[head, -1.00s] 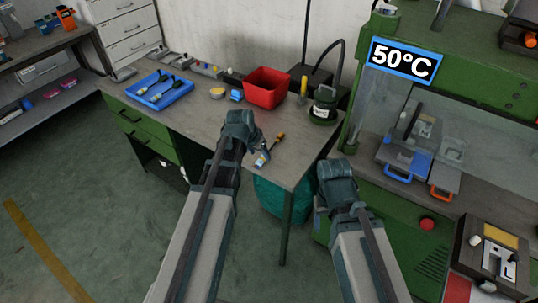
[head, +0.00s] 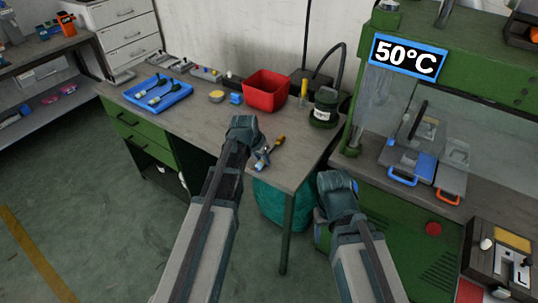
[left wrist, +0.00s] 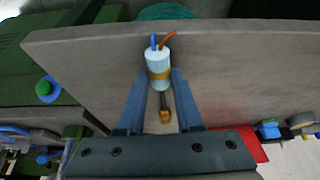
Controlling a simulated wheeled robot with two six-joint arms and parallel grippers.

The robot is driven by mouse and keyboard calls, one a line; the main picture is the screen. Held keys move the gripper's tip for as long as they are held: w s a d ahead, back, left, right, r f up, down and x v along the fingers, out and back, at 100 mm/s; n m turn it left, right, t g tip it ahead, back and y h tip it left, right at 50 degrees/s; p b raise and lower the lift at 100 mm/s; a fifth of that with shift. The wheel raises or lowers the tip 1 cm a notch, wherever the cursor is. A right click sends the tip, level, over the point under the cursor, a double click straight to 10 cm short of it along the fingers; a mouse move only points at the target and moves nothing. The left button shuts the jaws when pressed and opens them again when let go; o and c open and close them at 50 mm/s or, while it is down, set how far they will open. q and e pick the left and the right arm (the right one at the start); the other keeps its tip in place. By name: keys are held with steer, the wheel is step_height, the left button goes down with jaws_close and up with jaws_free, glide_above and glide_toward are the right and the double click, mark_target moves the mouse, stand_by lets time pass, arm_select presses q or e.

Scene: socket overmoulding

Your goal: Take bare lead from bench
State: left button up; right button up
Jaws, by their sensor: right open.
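A pale cylinder (left wrist: 158,62) with a tan band has a blue and a red wire at its outer end in the left wrist view. A thin dark shaft with a yellow-orange end (left wrist: 165,113) lies in line behind it; I cannot tell whether they are one piece. The orange end also shows on the bench in the head view (head: 281,139). My left gripper (head: 260,163) is low at the bench's front, its fingers (left wrist: 160,82) on either side of the cylinder. Whether they press it is unclear. My right gripper (head: 323,212) is open, in front of the green machine.
The bench (head: 205,118) carries a blue tray (head: 182,94) with dark-handled items, a red bin (head: 267,90) and a dark green pot (head: 325,108). A green press with a 50°C sign (head: 408,57) stands at the right. A teal bin (head: 268,205) is under the bench.

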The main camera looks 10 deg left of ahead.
arm_select(q)
jaws_close()
steer(key=shift+r, duration=0.2)
arm_select(e)
steer(key=shift+r, duration=0.15)
